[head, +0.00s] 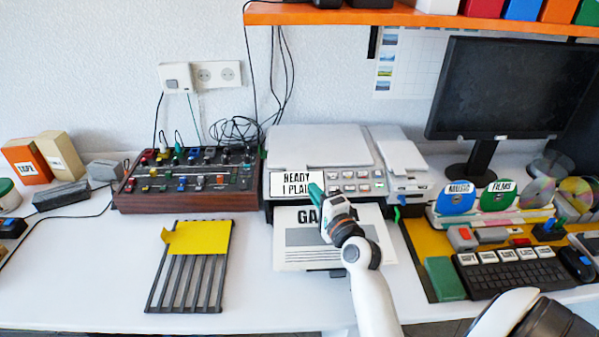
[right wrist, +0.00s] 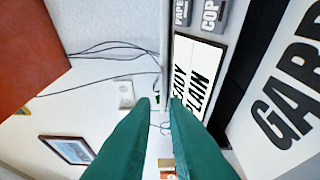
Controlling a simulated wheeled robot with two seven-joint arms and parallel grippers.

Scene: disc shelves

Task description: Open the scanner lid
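The scanner is a light grey machine in the middle of the table in the head view. Its flat grey lid (head: 320,148) lies down on top. A display (head: 297,184) reading "READY 1 PLAIN" is on its front and also shows in the right wrist view (right wrist: 195,80). My right gripper (head: 316,190), with green fingers, is in front of the scanner's front panel, beside the display and below the lid. In the right wrist view its fingers (right wrist: 160,102) stand slightly apart with nothing held between them. I cannot tell whether they touch the scanner. My left gripper is not in view.
A printed sheet (head: 300,257) lies below the scanner front, partly behind my right arm. A control box with knobs (head: 190,183) stands left, a black rack with a yellow piece (head: 200,238) before it. A keyboard (head: 515,273) and monitor (head: 510,88) stand right. An orange shelf (head: 400,17) hangs above.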

